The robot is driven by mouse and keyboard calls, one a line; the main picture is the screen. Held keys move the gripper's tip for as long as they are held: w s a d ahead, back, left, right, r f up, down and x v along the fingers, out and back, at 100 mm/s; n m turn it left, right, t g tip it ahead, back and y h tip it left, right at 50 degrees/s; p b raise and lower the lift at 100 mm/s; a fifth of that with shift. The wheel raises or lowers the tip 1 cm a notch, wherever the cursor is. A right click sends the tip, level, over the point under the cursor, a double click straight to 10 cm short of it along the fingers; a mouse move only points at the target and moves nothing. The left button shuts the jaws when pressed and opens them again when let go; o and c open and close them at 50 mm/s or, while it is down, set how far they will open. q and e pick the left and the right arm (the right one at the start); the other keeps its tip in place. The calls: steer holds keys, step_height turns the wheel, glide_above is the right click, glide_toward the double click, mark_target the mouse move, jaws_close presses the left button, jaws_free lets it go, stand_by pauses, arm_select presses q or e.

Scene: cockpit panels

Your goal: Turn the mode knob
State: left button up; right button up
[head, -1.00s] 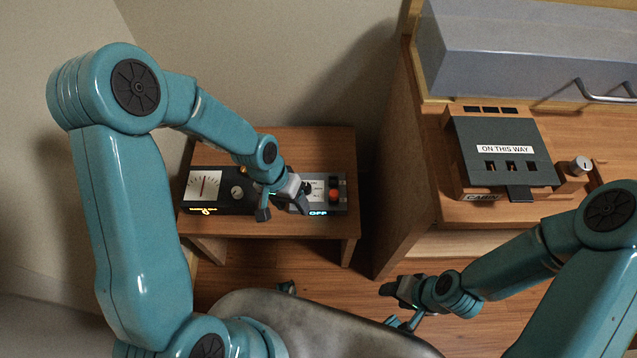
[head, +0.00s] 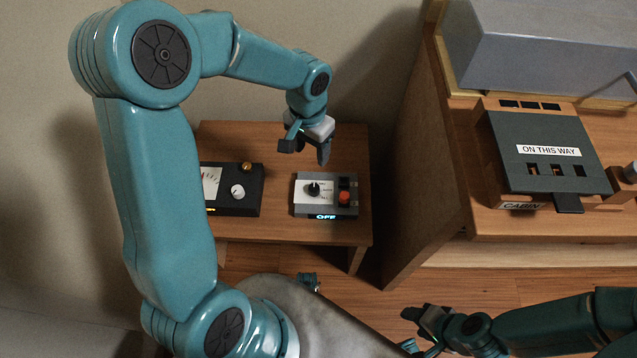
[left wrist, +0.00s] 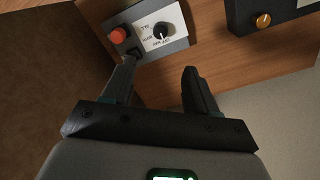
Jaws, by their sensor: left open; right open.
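The mode knob (head: 314,189) is a small black dial on the white plate of a grey control box (head: 300,208), on a low wooden table. A lit "OFF" display shows on the box's front. In the left wrist view the knob (left wrist: 161,30) sits beyond the fingers, with printed labels around it. My left gripper (head: 306,156) is open and empty, above the table and behind the box in the head view, apart from the knob. My right gripper (head: 412,330) is open, low at the bottom of the head view, away from the box.
A red button (head: 344,198) sits beside the knob on the same box. A black meter box (head: 238,202) with a white knob and an amber lamp stands to the left. A larger wooden desk (head: 450,150) with an "ON THIS WAY" panel (head: 535,170) stands at right.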

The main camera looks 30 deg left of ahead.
mark_target(314, 187)
arm_select(q)
steer(key=f+b, duration=0.2)
steer(key=f, duration=0.6)
steer(key=f+b, duration=0.2)
steer(key=f, duration=0.5)
steer(key=shift+s+d+f, duration=0.15)
steer(key=shift+d+f, duration=0.05)
steer(key=shift+f, duration=0.2)
steer(key=c, duration=1.1)
